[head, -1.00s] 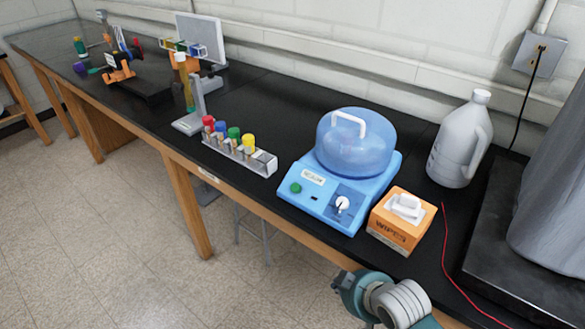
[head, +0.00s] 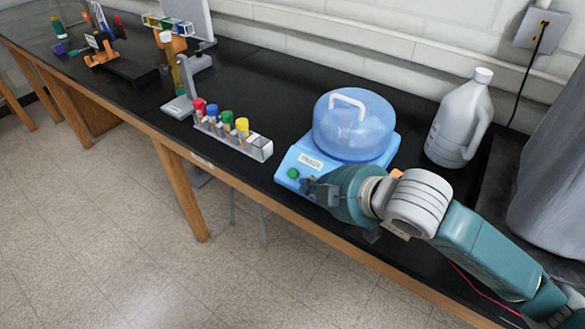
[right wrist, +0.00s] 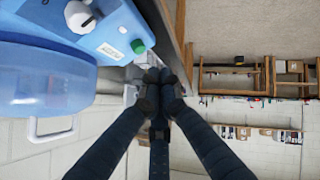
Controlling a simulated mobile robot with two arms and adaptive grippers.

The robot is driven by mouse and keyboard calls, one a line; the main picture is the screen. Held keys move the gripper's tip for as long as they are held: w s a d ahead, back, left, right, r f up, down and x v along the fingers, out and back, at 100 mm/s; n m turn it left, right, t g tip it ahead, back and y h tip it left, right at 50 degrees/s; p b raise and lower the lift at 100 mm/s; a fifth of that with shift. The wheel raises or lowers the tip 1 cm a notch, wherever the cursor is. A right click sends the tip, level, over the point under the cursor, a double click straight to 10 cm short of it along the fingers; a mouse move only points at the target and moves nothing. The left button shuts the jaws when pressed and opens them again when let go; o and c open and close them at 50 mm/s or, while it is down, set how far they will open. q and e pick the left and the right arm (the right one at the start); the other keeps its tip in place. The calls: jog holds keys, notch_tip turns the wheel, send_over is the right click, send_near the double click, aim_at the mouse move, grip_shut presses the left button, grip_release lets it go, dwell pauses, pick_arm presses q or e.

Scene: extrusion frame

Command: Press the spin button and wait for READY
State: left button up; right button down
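The light blue centrifuge (head: 297,158) with its clear blue domed lid (head: 352,125) stands on the black bench. Its round green button (head: 293,173) is on the left of the front panel, below a white label (head: 312,161) whose text is too small to read surely. My right gripper (head: 314,189) is just right of and in front of the button, apart from it. In the right wrist view its dark fingertips (right wrist: 157,88) are together and empty, below the green button (right wrist: 138,46). A white knob (right wrist: 79,17) also shows there. My left gripper is not in view.
A white rack (head: 233,141) with coloured-cap tubes stands left of the centrifuge. A grey jug (head: 461,120) is behind it to the right. My right arm mostly hides the wipes box. The bench's front edge runs just below the gripper.

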aim_at(294, 174)
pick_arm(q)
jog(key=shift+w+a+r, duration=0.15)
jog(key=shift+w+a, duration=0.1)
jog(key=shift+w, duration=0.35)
pick_arm(e)
jog(key=r, duration=0.1)
jog(key=r+n, duration=0.1)
jog(key=r, duration=0.2)
jog(key=shift+w+d+n, duration=0.3)
jog(key=shift+n, duration=0.1)
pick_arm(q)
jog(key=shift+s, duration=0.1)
pick_arm(e)
jog(key=shift+w+a+f, duration=0.1)
jog(key=shift+f, duration=0.05)
pick_arm(q)
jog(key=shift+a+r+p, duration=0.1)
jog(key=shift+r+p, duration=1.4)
jog(key=shift+p, duration=0.1)
pick_arm(e)
jog(key=shift+d+f+x, duration=0.3)
jog(key=shift+d+x, duration=0.1)
jog(key=shift+x, duration=1.7)
jog(key=shift+d+f+x, duration=0.25)
jog(key=shift+d+x, duration=0.1)
jog(key=shift+x, duration=1.75)
jog(key=shift+d+f+x, duration=0.3)
jog(key=shift+d+x, duration=0.1)
jog(key=shift+x, duration=1.75)
